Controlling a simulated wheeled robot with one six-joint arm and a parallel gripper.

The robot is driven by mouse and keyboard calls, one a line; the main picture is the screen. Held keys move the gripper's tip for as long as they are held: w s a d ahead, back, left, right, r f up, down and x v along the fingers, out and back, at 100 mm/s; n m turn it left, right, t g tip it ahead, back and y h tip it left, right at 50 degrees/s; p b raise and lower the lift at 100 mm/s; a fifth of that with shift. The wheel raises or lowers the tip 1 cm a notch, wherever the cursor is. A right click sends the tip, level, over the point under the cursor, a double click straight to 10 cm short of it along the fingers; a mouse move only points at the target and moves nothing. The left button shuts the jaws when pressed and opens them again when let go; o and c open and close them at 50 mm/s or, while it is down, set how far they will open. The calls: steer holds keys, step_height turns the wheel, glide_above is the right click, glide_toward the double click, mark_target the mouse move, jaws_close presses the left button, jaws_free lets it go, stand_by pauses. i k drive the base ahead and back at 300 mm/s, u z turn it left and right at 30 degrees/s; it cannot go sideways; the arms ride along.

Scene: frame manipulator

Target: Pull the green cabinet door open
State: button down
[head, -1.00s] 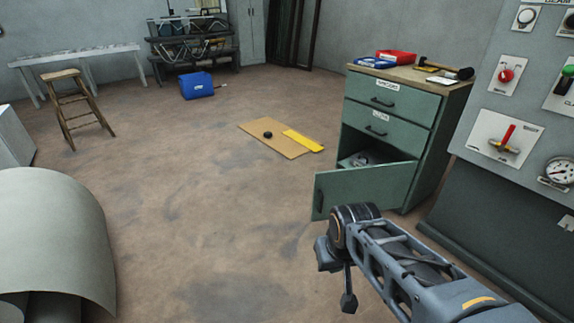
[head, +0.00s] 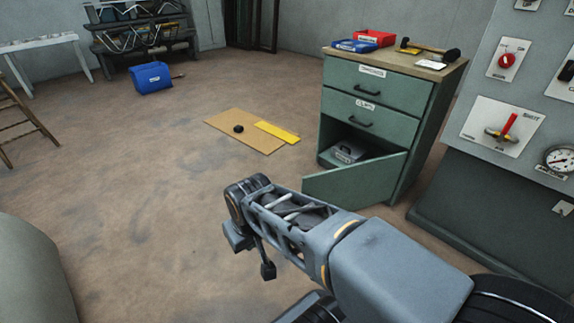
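The green cabinet (head: 425,125) stands right of centre, with two closed drawers above and a lower compartment. Its green door (head: 355,182) stands ajar, swung out toward me and hinged on the right. A grey case-like object (head: 347,152) shows inside the compartment. My arm reaches up from the lower right, in front of and left of the door. The end of my arm, with my gripper (head: 268,268), hangs to the left of the door, apart from it in the picture. The fingers are small and dark, and I cannot make out their opening.
A grey panel (head: 480,190) with gauges and switches stands to the right. A cardboard sheet (head: 232,122) and a yellow strip (head: 278,132) lie on the floor. A blue bin (head: 152,78) is farther back. The floor at left centre is mostly clear.

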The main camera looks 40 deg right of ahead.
mark_target(350, 188)
steer(key=z, duration=0.5)
steer(key=i, duration=0.95)
steer(key=z, duration=0.7)
